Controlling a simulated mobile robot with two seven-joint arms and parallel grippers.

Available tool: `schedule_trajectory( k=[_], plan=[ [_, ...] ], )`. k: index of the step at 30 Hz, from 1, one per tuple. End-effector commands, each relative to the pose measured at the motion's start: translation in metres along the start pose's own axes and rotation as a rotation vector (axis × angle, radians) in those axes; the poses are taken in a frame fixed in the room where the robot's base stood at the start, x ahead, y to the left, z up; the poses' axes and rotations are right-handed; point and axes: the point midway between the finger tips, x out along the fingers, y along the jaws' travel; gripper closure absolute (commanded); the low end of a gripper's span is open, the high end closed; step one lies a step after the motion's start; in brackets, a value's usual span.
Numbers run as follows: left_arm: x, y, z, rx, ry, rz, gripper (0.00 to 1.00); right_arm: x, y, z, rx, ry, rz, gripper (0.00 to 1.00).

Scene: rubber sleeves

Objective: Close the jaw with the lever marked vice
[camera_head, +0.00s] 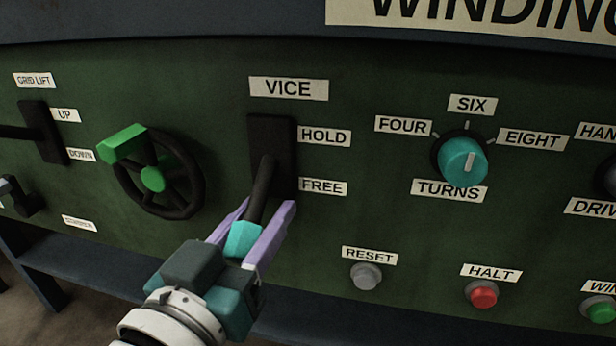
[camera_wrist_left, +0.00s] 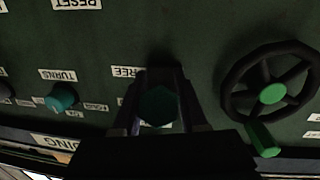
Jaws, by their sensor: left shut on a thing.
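The vice lever (camera_head: 261,189) is a black rod with a teal knob, coming out of a dark slotted plate (camera_head: 272,140) under the VICE label (camera_head: 288,89). HOLD is marked at the upper right of the plate and FREE at the lower right. The lever slants down and out toward me, below the FREE label. My left gripper (camera_head: 252,232) has its purple fingers on both sides of the teal knob and is shut on it. The knob also shows between the fingers in the left wrist view (camera_wrist_left: 158,106). My right gripper is in neither view.
Left of the vice lever is a black handwheel (camera_head: 187,178) with a green handle. To the right is the teal TURNS knob (camera_head: 463,161). Below are a grey RESET button (camera_head: 366,276) and a red HALT button (camera_head: 483,294). A grid lift lever plate (camera_head: 43,132) is at far left.

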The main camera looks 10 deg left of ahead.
Motion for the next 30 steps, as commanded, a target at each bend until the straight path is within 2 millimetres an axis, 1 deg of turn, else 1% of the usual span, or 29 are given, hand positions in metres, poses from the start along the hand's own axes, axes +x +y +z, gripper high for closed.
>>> schedule_trajectory(
  k=[1,3,4,30],
  plan=[
    [-0.0001,-0.0002,0.0002,0.000,0.000,0.000,0.90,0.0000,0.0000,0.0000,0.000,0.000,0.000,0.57],
    [-0.0001,-0.0002,0.0002,0.001,0.000,0.000,0.98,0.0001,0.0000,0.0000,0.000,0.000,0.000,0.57],
    [-0.0001,-0.0002,0.0002,0.001,0.000,0.000,1.00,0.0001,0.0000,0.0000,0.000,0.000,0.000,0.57],
    [-0.0002,-0.0002,0.0004,0.001,-0.001,0.000,1.00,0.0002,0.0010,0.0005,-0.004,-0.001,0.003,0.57]
  ],
)
